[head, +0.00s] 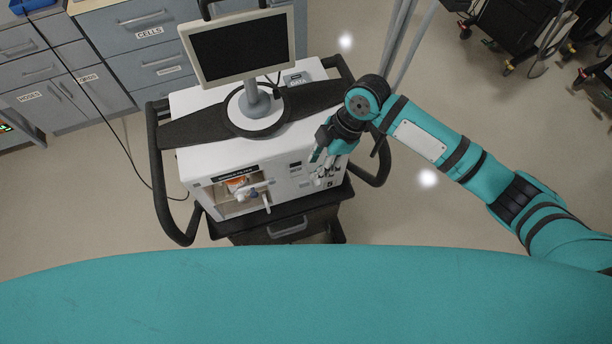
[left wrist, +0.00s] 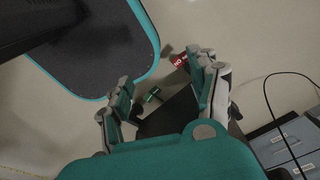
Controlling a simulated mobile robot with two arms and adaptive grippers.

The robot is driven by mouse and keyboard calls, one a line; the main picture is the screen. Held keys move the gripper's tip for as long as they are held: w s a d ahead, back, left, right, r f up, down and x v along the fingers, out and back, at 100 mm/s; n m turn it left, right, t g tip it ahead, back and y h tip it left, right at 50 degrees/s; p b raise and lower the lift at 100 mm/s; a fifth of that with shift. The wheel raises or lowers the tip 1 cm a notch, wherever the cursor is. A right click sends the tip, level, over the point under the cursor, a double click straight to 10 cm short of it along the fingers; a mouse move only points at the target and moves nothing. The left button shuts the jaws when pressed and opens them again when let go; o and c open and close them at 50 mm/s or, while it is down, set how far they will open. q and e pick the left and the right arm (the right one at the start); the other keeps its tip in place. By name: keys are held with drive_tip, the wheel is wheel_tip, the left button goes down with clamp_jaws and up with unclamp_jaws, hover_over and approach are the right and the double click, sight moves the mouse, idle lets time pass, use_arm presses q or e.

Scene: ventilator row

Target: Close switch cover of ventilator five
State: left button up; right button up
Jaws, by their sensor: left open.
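The ventilator (head: 222,130) stands on a dark cart in the middle of the head view, marked with a 5 at the lower right of its front. My right gripper (head: 322,160) is at the right part of that front, pointing down. It overlaps small dark and white parts there. The switch cover cannot be made out, and I cannot tell whether the gripper touches anything. Its finger opening is too small to judge. My left gripper (left wrist: 162,70) shows only in the left wrist view, open, its fingers apart with nothing held between them.
A monitor (head: 240,47) stands on top of the ventilator. Black handles (head: 160,180) curve around the cart's sides. Grey drawer cabinets (head: 140,45) stand at the back left. Grey poles (head: 402,45) rise behind the right side. Open floor lies left and right of the cart.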

sight(305, 182)
drive_tip(key=p+x, duration=0.1)
drive_tip(key=x, duration=0.6)
drive_tip(key=shift+a+f, duration=0.1)
drive_tip(key=shift+f, duration=0.05)
drive_tip(key=shift+a+f, duration=0.1)
drive_tip(key=shift+f, duration=0.2)
use_arm(q)
drive_tip(key=shift+w+r, duration=0.85)
drive_tip(key=shift+r, duration=0.1)
use_arm(e)
drive_tip(key=shift+f, duration=0.2)
use_arm(q)
drive_tip(key=shift+s, duration=0.25)
use_arm(e)
clamp_jaws()
